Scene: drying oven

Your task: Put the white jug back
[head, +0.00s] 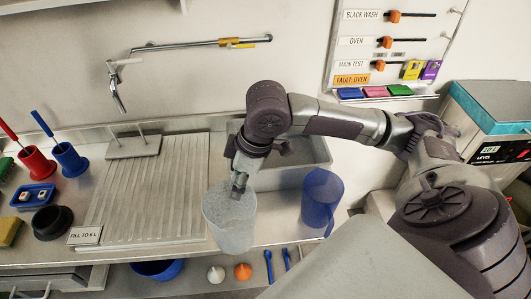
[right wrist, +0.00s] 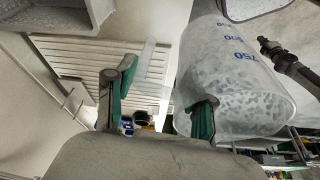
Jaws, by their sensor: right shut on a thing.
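The white jug (head: 230,222) is translucent, with speckled grey showing through its wall. In the head view it hangs below my right gripper (head: 239,182), in front of the sink and the counter's front edge. My right gripper is shut on the white jug at its handle side. In the right wrist view the jug (right wrist: 235,75) fills the upper right, with blue volume marks on its wall. There the green-padded fingers of my right gripper (right wrist: 164,84) are beside the jug. The exact grip on the handle is partly hidden. My left gripper is out of view.
A blue jug (head: 321,200) stands right of the held jug, close by. The ribbed drainboard (head: 150,190) has a "FILL TO 6 L" sign (head: 85,236). The sink (head: 300,160) lies behind. Red (head: 37,163) and blue (head: 70,160) cups and a black bowl (head: 52,221) stand left. The drainboard is largely clear.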

